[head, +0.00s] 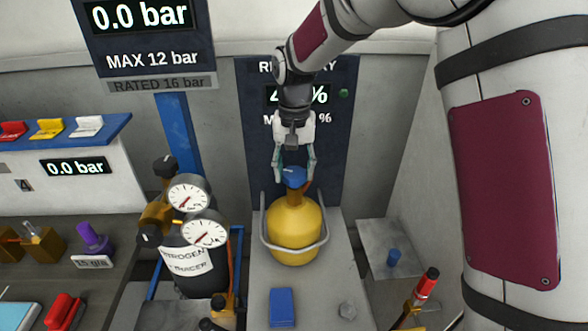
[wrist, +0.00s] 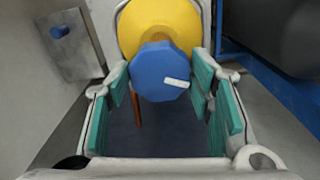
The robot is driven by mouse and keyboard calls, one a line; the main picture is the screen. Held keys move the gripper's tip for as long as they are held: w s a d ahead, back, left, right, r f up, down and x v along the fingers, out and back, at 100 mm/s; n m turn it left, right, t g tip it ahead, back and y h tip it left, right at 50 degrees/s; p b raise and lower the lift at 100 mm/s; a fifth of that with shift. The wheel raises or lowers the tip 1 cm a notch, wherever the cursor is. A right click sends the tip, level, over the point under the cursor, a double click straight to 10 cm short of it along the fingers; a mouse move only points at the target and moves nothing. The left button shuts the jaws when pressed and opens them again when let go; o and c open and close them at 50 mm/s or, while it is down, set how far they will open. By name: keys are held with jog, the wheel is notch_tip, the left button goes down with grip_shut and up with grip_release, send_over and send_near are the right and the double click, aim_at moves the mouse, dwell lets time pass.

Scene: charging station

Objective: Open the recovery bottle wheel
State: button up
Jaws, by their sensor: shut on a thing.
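The recovery bottle (head: 293,232) is a yellow cylinder standing upright inside a grey metal hoop. Its blue wheel (head: 294,174) sits on top of the neck. In the wrist view the blue faceted wheel (wrist: 158,75) carries a small white mark, with the yellow bottle (wrist: 160,25) behind it. My gripper (head: 295,179) comes down from above with its teal-padded fingers on either side of the wheel, shut on it. The wrist view shows the two fingers (wrist: 163,88) left and right of the wheel. A red-orange piece shows beside the neck.
A display panel (head: 340,150) stands behind the bottle, its text partly hidden by my arm. A black nitrogen bottle (head: 190,270) with two gauges stands close on the left. A blue block (head: 282,307) lies in front. A red-topped tool (head: 428,283) is at right.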

aim_at(295, 172)
jog(key=n, duration=0.4)
jog(key=shift+n+b, duration=0.35)
jog(key=shift+n, duration=0.05)
dwell(0.4)
jog(key=o, duration=1.2)
jog(key=shift+c, duration=0.2)
jog(key=shift+r, duration=0.1)
notch_tip(295, 172, up, 12)
